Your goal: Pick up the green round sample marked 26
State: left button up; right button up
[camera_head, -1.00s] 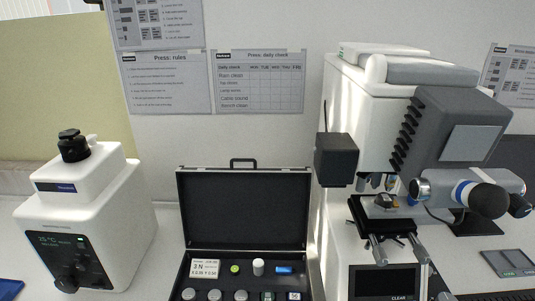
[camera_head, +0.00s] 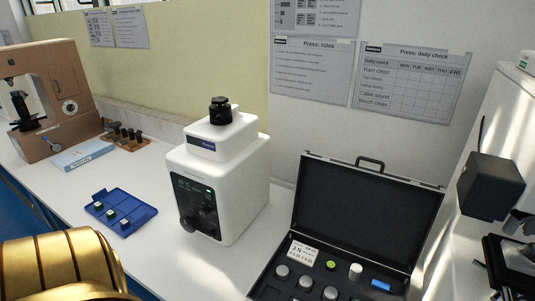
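A small green round piece (camera_head: 331,265) sits in the open black case (camera_head: 367,207) at the lower right of the head view. It lies between a white printed card and a white cylinder. Its marking is too small to read, so I cannot tell whether it says 26. Neither my left nor my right gripper is in view.
The case also holds a white cylinder (camera_head: 355,270), a blue block (camera_head: 381,285) and several grey discs. A white press-like machine (camera_head: 222,180) stands left of it. A blue tray (camera_head: 121,212) with small samples lies further left. A brown tester (camera_head: 55,100) stands far left.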

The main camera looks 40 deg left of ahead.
aim_at(111, 214)
jog(key=u, duration=2.75)
